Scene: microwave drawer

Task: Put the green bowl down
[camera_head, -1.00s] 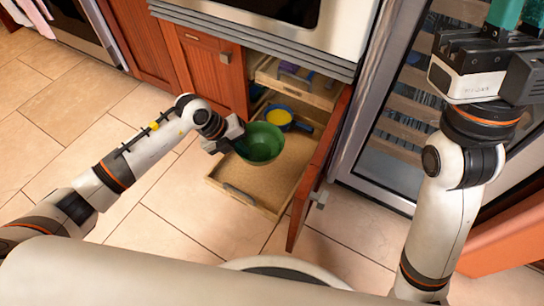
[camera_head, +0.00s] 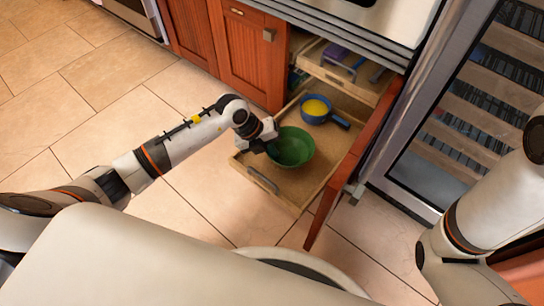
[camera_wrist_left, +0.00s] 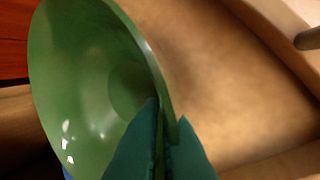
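The green bowl (camera_head: 292,147) is over the pulled-out lower drawer (camera_head: 290,187) in the head view, near the drawer's left side. My left gripper (camera_head: 268,147) is at the bowl's left edge. In the left wrist view the teal fingertips of my left gripper (camera_wrist_left: 160,145) are shut on the rim of the green bowl (camera_wrist_left: 95,75), which looks tilted there. I cannot tell whether the bowl touches the drawer floor. My right gripper is out of the head view; only part of my right arm shows at the right.
A blue pan (camera_head: 322,110) with yellow inside sits at the drawer's back. An upper drawer (camera_head: 345,75) holds a purple item above it. An open wooden door (camera_head: 360,150) stands along the right side. The drawer's front right floor is bare.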

